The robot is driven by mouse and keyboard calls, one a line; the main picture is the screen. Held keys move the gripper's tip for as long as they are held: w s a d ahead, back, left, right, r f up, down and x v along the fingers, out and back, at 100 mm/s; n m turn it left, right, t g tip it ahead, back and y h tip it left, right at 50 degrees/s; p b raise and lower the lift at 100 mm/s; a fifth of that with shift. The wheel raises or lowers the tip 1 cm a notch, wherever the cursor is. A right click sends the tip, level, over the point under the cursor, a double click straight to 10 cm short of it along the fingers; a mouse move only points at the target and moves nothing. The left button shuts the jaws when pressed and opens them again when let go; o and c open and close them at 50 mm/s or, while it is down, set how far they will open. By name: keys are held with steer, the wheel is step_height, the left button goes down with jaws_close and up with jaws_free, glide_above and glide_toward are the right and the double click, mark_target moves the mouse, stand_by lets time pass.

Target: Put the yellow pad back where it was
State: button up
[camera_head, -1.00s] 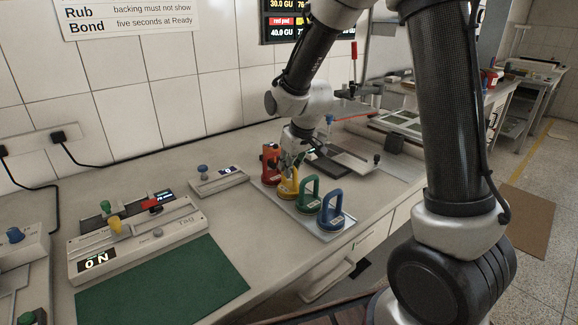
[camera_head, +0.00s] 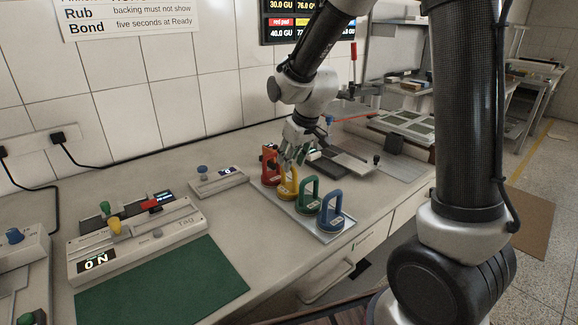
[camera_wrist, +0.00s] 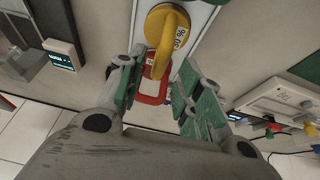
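The yellow pad (camera_head: 288,187) stands on a pale tray (camera_head: 289,213), between the red pad (camera_head: 270,164) and the green pad (camera_head: 308,195). In the wrist view the yellow pad (camera_wrist: 168,28) shows its round base, its handle and a number label at the top, beyond my fingertips. My gripper (camera_head: 294,157) is just above the yellow pad. In the wrist view my gripper (camera_wrist: 158,88) has its green-lined fingers spread apart with nothing held. The red pad (camera_wrist: 152,88) shows below, in the gap between them.
A blue pad (camera_head: 332,212) stands at the tray's near end. A small device (camera_head: 218,181) is left of the tray. A larger panel (camera_head: 135,235) reading ON and a green mat (camera_head: 165,282) lie further left. A metal fixture (camera_head: 342,160) lies right of the tray.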

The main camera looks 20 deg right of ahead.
steer(key=v, duration=0.8)
steer(key=s+d+r+m, duration=0.1)
steer(key=s+d, duration=0.3)
steer(key=s, duration=0.4)
steer(key=s+d+r+m+h, duration=0.1)
steer(key=s+d+r+m, duration=0.1)
steer(key=s+d, duration=0.3)
steer(key=s+d+r+m, duration=0.1)
steer(key=s+d+r, duration=0.2)
steer(key=s, duration=0.9)
steer(key=shift+d+m, duration=0.3)
steer(key=shift+d, duration=0.45)
